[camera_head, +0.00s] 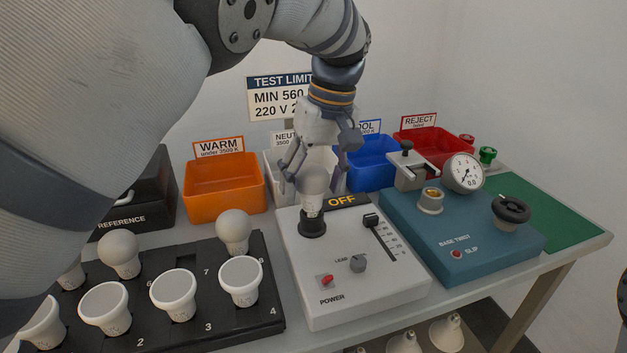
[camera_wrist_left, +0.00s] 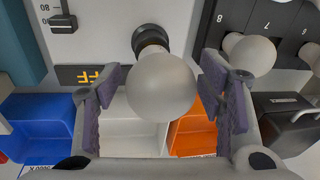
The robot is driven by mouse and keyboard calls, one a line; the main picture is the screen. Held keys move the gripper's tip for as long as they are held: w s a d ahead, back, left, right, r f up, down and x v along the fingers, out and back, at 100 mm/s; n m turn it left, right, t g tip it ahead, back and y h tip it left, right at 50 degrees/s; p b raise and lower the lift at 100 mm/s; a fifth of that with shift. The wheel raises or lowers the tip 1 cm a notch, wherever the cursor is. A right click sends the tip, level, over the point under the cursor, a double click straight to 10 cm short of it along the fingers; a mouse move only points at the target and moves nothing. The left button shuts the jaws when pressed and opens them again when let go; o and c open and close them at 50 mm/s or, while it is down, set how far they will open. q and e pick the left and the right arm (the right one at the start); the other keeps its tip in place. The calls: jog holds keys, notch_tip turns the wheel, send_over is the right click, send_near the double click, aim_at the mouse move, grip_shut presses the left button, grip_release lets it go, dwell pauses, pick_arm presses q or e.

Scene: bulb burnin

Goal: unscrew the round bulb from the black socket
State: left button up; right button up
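The round bulb (camera_head: 313,183), frosted white, stands upright in the black socket (camera_head: 312,224) on the light grey test box. In the left wrist view the bulb (camera_wrist_left: 161,87) fills the space between the finger pads, with the black socket (camera_wrist_left: 150,40) behind it. My left gripper (camera_head: 318,160) comes down over the bulb from above and behind. In the wrist view its fingers (camera_wrist_left: 163,95) are spread on either side of the globe, with narrow gaps showing.
The test box (camera_head: 350,285) has an OFF display (camera_head: 342,201), slider and knobs. A black bulb rack (camera_head: 200,335) is left, a blue base-twist device (camera_head: 460,215) right. Orange (camera_head: 224,188), white, blue (camera_head: 371,165) and red (camera_head: 432,143) bins stand behind.

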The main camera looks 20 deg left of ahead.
pick_arm(q)
jog(key=m, duration=0.1)
jog(key=r+m+p, duration=0.1)
jog(key=m, duration=0.1)
jog(key=m+t+p, duration=0.1)
jog(key=m, duration=0.1)
jog(key=shift+s+a+r, duration=0.1)
jog(key=shift+r, duration=0.25)
jog(key=m, duration=0.1)
jog(key=f+m, duration=0.1)
jog(key=shift+a+m, duration=0.1)
jog(key=shift+m, duration=0.3)
jog(key=m, duration=0.2)
jog(key=shift+f+m+t+h, duration=0.15)
jog(key=shift+m+t+h, duration=0.25)
jog(key=m, duration=0.3)
jog(key=shift+a+f, duration=0.1)
jog(key=shift+f, duration=0.05)
jog(key=m+h, duration=0.1)
jog(key=m, duration=0.4)
jog(key=shift+a, duration=0.1)
jog(key=m, duration=0.4)
jog(key=shift+h, duration=0.4)
pick_arm(e)
jog(key=shift+w+r+t, duration=0.5)
jog(key=shift+w+r, duration=0.6)
jog(key=shift+w, duration=0.1)
